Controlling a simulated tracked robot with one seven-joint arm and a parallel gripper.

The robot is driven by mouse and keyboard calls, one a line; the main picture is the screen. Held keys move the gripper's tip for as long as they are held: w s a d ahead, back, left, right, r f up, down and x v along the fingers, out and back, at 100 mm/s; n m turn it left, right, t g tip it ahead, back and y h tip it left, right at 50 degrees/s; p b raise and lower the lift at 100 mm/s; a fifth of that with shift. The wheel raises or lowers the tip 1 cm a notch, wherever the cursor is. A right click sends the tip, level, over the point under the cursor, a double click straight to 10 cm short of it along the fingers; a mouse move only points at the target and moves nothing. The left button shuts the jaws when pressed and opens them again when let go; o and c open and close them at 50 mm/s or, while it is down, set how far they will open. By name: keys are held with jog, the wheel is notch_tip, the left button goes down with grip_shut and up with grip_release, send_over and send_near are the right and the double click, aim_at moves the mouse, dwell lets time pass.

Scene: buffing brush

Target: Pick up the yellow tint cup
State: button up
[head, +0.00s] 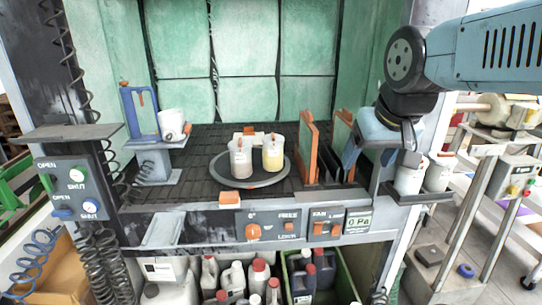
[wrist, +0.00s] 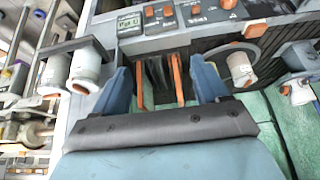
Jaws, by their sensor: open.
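The yellow tint cup (head: 273,155) stands upright on the round turntable (head: 250,183) in the booth, its contents pale yellow. A similar cup with greyish-beige contents (head: 240,160) stands just left of it. My gripper (head: 395,136) is at the booth's right front side, well to the right of the yellow cup and apart from it. In the wrist view its two blue fingers (wrist: 162,82) are spread with nothing held between them. That view also shows a pale cup (wrist: 240,68) right of the fingers; I cannot tell its tint there.
Upright orange-edged panels (head: 309,148) stand between the turntable and my gripper. White cups (head: 410,176) sit on the right side shelf. A blue stand (head: 143,110) with a white cup (head: 172,122) is at left. The control panel (head: 290,226) runs along the front.

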jog(key=o, duration=0.5)
jog(key=w, duration=0.2)
jog(key=w+a+r, duration=0.1)
jog(key=w, duration=0.2)
jog(key=w+a+r, duration=0.1)
jog(key=w, duration=0.1)
jog(key=shift+w+r, duration=0.2)
jog(key=shift+r, duration=0.05)
jog(key=shift+c, duration=0.2)
jog(key=g, duration=0.1)
send_near(273, 134)
jog(key=x, duration=0.6)
jog(key=shift+a+f, duration=0.25)
jog(key=shift+f, duration=0.05)
jog(key=shift+d+x, duration=0.15)
jog(key=shift+x, duration=1.25)
jog(key=shift+d+x, duration=0.1)
jog(key=shift+x, duration=1.35)
